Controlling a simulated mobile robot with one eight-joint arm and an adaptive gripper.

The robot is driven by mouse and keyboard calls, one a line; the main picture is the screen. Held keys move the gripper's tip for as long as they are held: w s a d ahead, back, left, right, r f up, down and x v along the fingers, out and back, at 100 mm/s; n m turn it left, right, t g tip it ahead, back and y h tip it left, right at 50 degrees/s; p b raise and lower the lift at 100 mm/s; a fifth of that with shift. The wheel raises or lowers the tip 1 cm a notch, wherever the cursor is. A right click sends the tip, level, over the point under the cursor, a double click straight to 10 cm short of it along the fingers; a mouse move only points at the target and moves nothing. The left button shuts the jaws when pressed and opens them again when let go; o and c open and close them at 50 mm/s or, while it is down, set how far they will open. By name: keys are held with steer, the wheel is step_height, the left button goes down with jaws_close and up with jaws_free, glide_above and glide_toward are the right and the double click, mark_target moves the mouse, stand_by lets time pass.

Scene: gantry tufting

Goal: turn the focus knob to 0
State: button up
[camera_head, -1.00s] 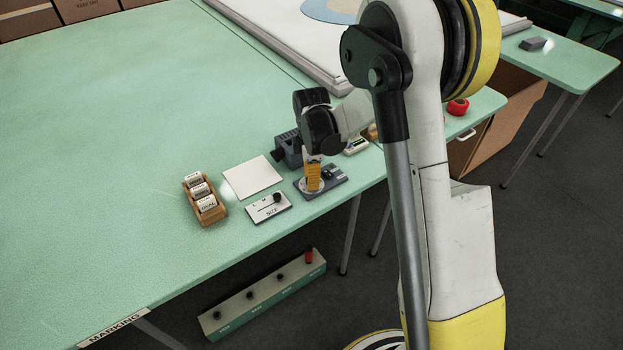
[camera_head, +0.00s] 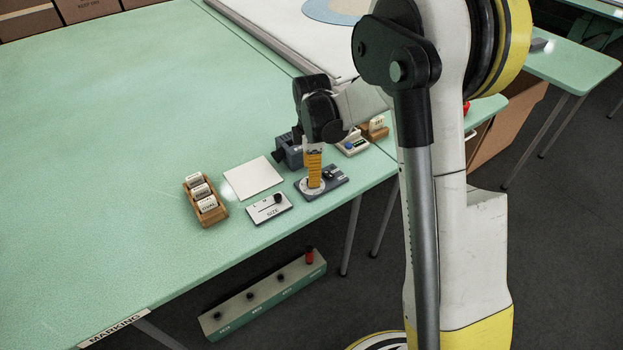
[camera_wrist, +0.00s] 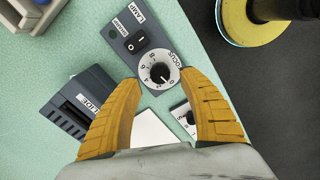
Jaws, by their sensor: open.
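The focus knob (camera_wrist: 160,73) is a black knob on a white numbered dial (camera_wrist: 150,60), on a grey plate (camera_wrist: 128,22) that also bears a black lamp rocker switch (camera_wrist: 136,43). The knob's mark seems to point to the lower right, near the 0, but it is too small to be sure. My gripper (camera_wrist: 160,80) is open, its orange fingers on either side of the dial in the wrist view. In the head view my gripper (camera_head: 314,182) is over the dial, hiding the knob. I cannot tell whether the fingers touch it.
A SIZE slider plate (camera_head: 268,213), white square (camera_head: 253,178) and wooden tag holder (camera_head: 220,213) lie to the left. A dark slide device (camera_head: 288,152) stands behind. The table's front edge is close. The green table (camera_head: 120,130) is clear farther left.

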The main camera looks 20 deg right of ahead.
step_height(320, 180, up, 9)
steer(key=shift+f, duration=0.15)
steer(key=shift+s, duration=0.1)
stand_by(0.3)
steer(key=s+r+m+t, duration=0.4)
steer(key=s+r+m, duration=0.45)
steer(key=s, duration=0.35)
steer(key=s+m+t, duration=0.3)
steer(key=s+m, duration=0.4)
steer(key=s, duration=0.3)
steer(key=shift+s+a+m, duration=0.15)
steer(key=shift+a+m, duration=0.2)
steer(key=shift+a, duration=0.05)
steer(key=shift+r, duration=0.1)
